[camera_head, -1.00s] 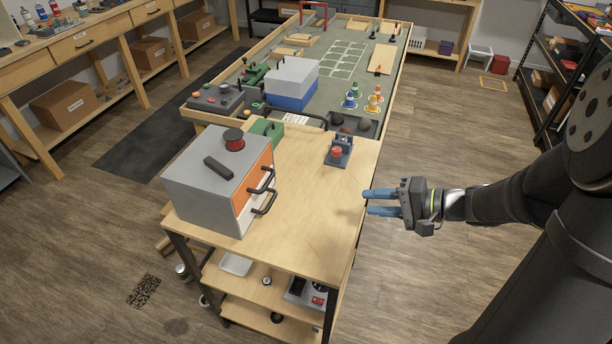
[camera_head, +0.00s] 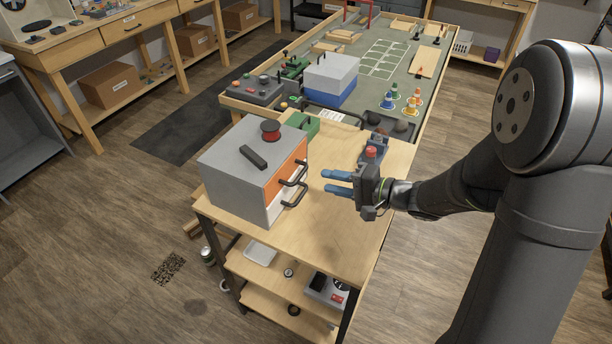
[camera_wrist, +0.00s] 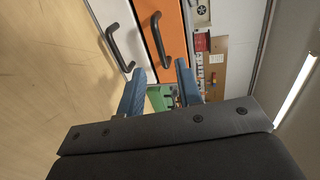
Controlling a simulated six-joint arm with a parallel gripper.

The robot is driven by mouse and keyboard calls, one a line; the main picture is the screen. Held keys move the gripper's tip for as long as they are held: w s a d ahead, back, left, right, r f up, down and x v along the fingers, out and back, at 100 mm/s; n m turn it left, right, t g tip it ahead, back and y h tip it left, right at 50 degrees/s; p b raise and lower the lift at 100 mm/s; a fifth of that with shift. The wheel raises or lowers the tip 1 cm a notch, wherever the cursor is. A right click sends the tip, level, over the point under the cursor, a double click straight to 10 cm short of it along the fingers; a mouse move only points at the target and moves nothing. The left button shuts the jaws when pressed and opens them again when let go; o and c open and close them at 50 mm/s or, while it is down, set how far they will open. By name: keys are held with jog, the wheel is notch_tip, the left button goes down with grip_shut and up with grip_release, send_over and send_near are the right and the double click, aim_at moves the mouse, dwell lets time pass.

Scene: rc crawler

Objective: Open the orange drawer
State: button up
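A grey cabinet (camera_head: 238,172) stands on the near wooden table, with two drawers on its right face. The upper one is the orange drawer (camera_head: 285,177), shut, with a black handle. The lower one is a white drawer (camera_wrist: 113,14), also shut, with its own black handle. My gripper (camera_head: 338,181) is open and empty, a little to the right of the handles, fingers pointing left. In the wrist view the orange drawer (camera_wrist: 170,18) and its handle (camera_wrist: 158,40) are ahead of the blue fingertips. The white drawer's handle (camera_wrist: 117,47) is just beyond the left finger. No contact shows.
A black item (camera_head: 252,157) and a red spool (camera_head: 270,130) sit on the cabinet top. A green box (camera_head: 302,124) is behind it. A device with a red top (camera_head: 371,154) is just behind my gripper. The front of the tabletop is clear.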

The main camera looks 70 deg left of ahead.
jog(key=x, duration=0.7)
jog(key=shift+s+a, duration=0.25)
jog(key=shift+c, duration=0.2)
grip_shut()
